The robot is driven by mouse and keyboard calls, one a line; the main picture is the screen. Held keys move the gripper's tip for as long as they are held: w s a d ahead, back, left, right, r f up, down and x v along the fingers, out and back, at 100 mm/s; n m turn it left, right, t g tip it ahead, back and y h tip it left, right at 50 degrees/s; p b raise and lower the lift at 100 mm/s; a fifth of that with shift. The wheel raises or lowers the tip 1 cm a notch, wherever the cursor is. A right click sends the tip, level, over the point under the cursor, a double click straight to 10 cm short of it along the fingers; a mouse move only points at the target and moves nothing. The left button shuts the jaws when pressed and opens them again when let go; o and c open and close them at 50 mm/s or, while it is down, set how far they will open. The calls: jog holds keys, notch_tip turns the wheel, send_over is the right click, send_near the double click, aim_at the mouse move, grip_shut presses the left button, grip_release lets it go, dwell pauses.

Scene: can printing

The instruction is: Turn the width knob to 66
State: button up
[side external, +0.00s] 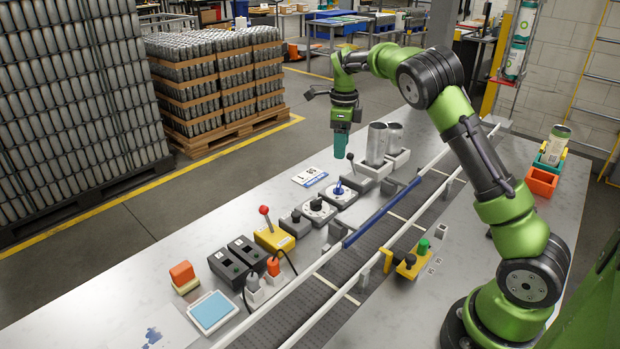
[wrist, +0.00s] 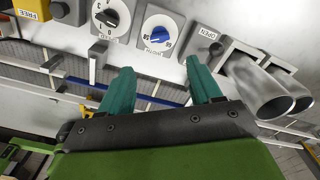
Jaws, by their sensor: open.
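The blue knob (wrist: 160,34) sits on a small grey panel with a round white dial in the wrist view. In the side view the blue knob (side external: 339,188) stands in a row of controls beside the conveyor. My gripper (side external: 340,153) hangs above that row with teal fingers pointing down, clear of the knob. In the wrist view my gripper (wrist: 160,82) has its two fingers well apart with nothing between them, and the knob shows beyond the gap.
A black-knob dial (side external: 318,205) stands close beside the blue one. Metal cans (side external: 377,143) in grey holders and a black-ball lever stand on the other side. The conveyor (side external: 375,240) with rails runs alongside. A printed card (side external: 309,177) lies behind the row.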

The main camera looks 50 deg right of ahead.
aim_at(339, 184)
notch_tip(339, 184, down, 12)
jog(key=shift+r, duration=0.1)
jog(key=shift+c, duration=0.2)
jog(key=c, duration=1)
